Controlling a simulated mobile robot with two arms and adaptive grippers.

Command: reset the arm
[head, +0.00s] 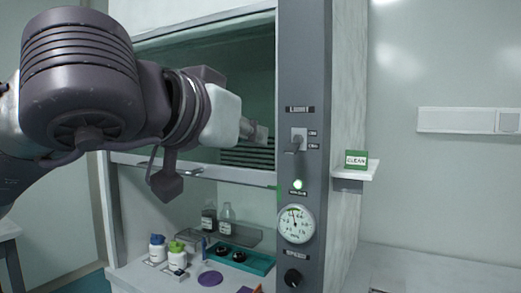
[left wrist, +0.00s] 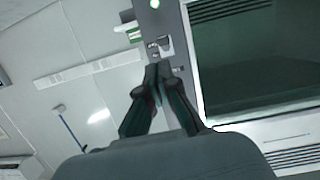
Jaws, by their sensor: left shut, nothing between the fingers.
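My left arm comes in from the left in the head view, and its left gripper (head: 258,132) is in front of the fume hood's glass, left of the grey control column (head: 312,75). In the left wrist view the left gripper (left wrist: 158,68) has its fingertips together with nothing between them. A grey lever switch (head: 297,140) is on the column, right of the fingertips in the head view. The switch also shows in the left wrist view (left wrist: 163,45), just beyond the fingertips; I cannot tell whether they touch. My right gripper is not in view.
A lit green lamp (head: 298,184), a round gauge (head: 296,223) and a black knob (head: 292,278) are below the switch. A green CLEAN sign (head: 356,158) stands on a small shelf to the right. Bottles (head: 157,248) and a teal tray (head: 262,264) are inside the hood below.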

